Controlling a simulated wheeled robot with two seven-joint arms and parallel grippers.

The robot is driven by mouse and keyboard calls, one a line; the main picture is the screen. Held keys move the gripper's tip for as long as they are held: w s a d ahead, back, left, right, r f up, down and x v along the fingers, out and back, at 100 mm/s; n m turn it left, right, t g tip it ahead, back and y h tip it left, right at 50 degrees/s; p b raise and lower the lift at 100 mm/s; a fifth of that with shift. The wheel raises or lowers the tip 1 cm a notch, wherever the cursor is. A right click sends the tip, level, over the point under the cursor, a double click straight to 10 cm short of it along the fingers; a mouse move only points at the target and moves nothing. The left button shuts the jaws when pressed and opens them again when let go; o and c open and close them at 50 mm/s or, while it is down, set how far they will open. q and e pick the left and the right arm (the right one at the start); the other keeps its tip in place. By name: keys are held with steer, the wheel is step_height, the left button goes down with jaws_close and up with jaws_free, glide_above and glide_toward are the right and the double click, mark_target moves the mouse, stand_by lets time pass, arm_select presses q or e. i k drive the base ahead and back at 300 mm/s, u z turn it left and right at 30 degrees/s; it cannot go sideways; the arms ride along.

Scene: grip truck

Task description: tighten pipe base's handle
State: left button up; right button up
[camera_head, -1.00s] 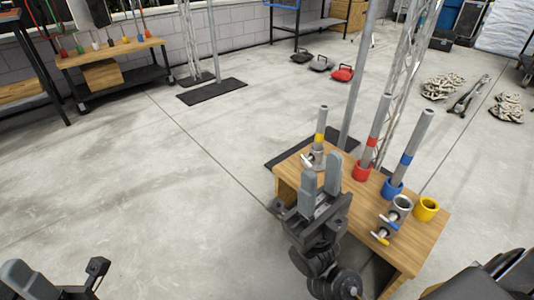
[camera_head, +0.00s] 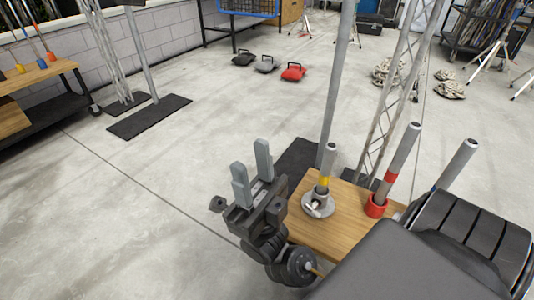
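A grey pipe with a yellow band (camera_head: 326,168) stands upright in a round grey pipe base (camera_head: 325,209) at the left part of a wooden table. A small, pale handle-like part (camera_head: 313,211) shows at the front of this base; its exact shape is too small to tell. My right gripper (camera_head: 252,161) is just off the table's left edge, left of the base and apart from it. Its two grey fingers point up, spread apart with nothing between them. My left gripper is not in view.
A pipe with a red band stands in a red cup (camera_head: 375,207) on the wooden table (camera_head: 345,232); another pipe (camera_head: 458,163) stands farther right. My dark arm links hide the table's right part. A truss and pole rise behind. Open floor lies to the left.

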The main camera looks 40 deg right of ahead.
mark_target(313, 209)
steer(key=i, duration=2.95)
steer(key=z, duration=4.75)
